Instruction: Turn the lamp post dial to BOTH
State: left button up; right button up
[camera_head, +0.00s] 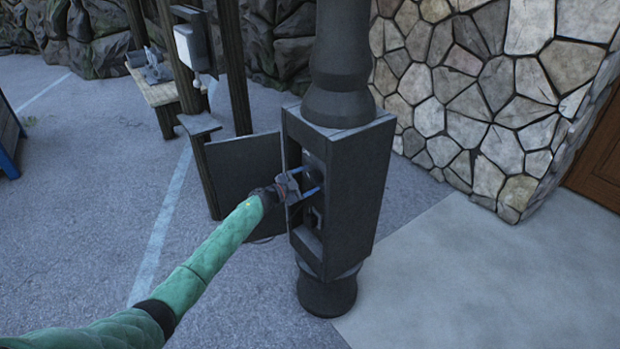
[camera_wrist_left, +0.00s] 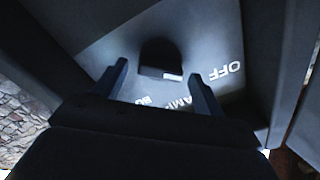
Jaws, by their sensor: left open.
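The dark lamp post (camera_head: 340,75) carries a grey box (camera_head: 352,200) whose front is open. My left gripper (camera_head: 308,180) reaches into the box from the left, with its two fingers apart. In the left wrist view, the black dial (camera_wrist_left: 160,56) sits on a grey panel (camera_wrist_left: 110,45) beyond and between the fingertips, and I see no contact. A white mark on the dial's lower right edge faces roughly toward the letters "AMP". The word "OFF" (camera_wrist_left: 226,72) stands to the right. Letters "BO" lie below the dial, partly hidden by the gripper. My right gripper is not in view.
The box's open door (camera_head: 240,175) hangs to the left, close to my left forearm. A stone wall (camera_head: 480,90) stands behind at right. A wooden bench (camera_head: 160,92) and posts are at the back left. The pavement at left is mostly clear.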

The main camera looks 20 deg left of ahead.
pick_arm(q)
jog(key=shift+w+d, duration=0.4)
jog(key=shift+w, duration=0.1)
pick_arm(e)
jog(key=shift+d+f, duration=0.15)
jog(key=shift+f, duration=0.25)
pick_arm(q)
jog(key=shift+c, duration=0.2)
jog(key=c, duration=0.9)
jog(key=shift+c, duration=0.2)
